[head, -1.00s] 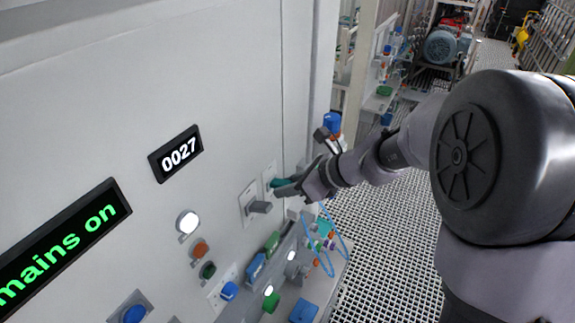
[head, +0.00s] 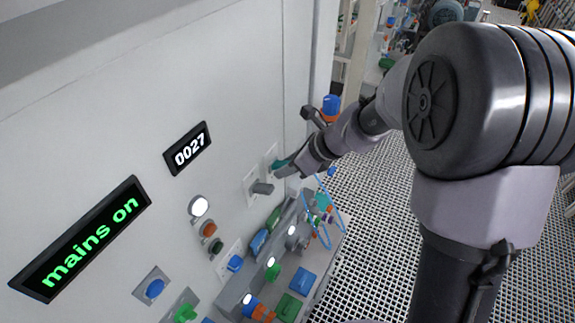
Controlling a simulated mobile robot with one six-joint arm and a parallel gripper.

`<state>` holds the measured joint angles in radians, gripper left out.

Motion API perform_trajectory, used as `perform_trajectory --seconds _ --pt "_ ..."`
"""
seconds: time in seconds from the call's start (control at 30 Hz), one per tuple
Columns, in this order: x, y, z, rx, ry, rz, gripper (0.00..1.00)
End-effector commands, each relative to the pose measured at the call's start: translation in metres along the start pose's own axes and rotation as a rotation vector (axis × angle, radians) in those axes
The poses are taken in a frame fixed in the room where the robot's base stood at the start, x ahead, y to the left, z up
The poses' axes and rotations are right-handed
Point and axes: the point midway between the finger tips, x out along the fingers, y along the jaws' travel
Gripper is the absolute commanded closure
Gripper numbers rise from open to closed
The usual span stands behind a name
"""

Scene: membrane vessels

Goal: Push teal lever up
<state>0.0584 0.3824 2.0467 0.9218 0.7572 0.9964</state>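The teal lever (head: 280,164) sticks out from a light plate on the grey cabinet front, to the right of a grey lever (head: 263,188). My gripper (head: 284,171) is at the teal lever, its fingertips touching it or very close. The gripper covers the outer part of the lever, so I cannot tell how the fingers sit on it or whether they are open or shut.
The cabinet (head: 110,130) carries a "mains on" display (head: 85,238), a counter reading 0027 (head: 188,148), lamps and buttons. A sloped console (head: 262,265) with coloured buttons juts out below the levers. Grating floor (head: 385,220) lies at right.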

Motion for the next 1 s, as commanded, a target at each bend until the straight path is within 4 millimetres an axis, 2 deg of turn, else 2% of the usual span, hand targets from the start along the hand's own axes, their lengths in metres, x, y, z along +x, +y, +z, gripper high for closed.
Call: perform_trajectory --seconds 0.33,0.47,0.57,0.9,1.0 --pt "0.000 0.000 -0.001 0.001 0.001 0.001 0.55" --pt "-0.013 -0.001 0.000 0.001 -0.001 -0.002 0.55" --pt "-0.036 -0.001 0.000 0.001 -0.001 -0.004 0.55" --pt "-0.132 -0.001 -0.001 0.002 -0.001 -0.004 0.55" --pt "-0.153 -0.001 -0.001 0.001 0.000 -0.004 0.55"
